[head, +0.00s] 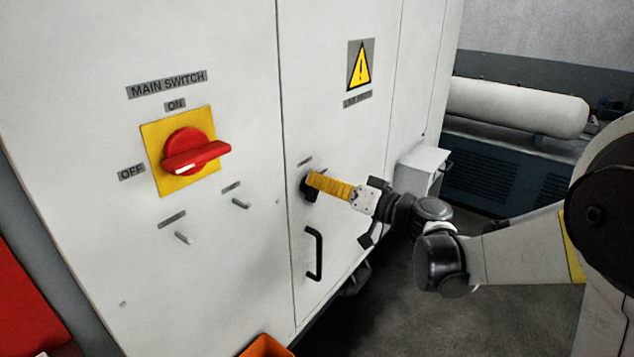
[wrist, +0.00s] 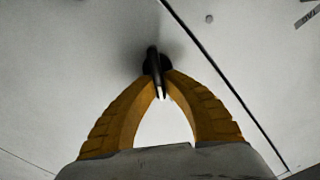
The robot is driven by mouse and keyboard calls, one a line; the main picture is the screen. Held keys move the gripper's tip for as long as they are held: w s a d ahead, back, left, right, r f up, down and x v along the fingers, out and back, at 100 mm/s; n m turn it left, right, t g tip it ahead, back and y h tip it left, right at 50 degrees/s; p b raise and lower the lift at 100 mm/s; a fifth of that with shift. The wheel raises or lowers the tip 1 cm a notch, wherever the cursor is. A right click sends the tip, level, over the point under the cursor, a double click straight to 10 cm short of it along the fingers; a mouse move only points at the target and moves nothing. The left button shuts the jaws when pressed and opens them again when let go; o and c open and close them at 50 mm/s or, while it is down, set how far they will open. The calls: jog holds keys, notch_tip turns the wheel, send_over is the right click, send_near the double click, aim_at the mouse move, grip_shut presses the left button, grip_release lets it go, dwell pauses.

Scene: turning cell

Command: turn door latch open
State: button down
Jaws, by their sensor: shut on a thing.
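The door latch (wrist: 154,58) is a small dark handle on a dark round base on the pale cabinet door. In the head view the latch (head: 307,190) shows as a dark piece at the left end of my yellow fingers. My gripper (wrist: 160,84) has its yellow fingertips closed on the latch handle, one on each side. In the head view my gripper (head: 314,182) reaches in from the right, and its fingers hide much of the latch. The cabinet door (head: 345,150) looks shut, its left edge a thin dark seam.
A black door handle (head: 316,254) is below the latch. Left of the seam are a red main switch (head: 190,153) on a yellow plate and small pegs (head: 241,203). A grey box (head: 424,168) sits at the cabinet's right. An orange bin (head: 266,346) is at the bottom.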

jog(key=m, duration=0.5)
jog(key=shift+w+d+f+m+b, duration=0.15)
jog(key=shift+w+f+m+b, duration=0.15)
jog(key=shift+b, duration=0.1)
jog(key=m, duration=0.5)
jog(key=shift+f+m+b, duration=0.3)
jog(key=shift+f+b, duration=0.05)
jog(key=shift+f, duration=0.05)
jog(key=c, duration=1.5)
grip_release()
jog(key=shift+d, duration=0.15)
jog(key=v, duration=1.2)
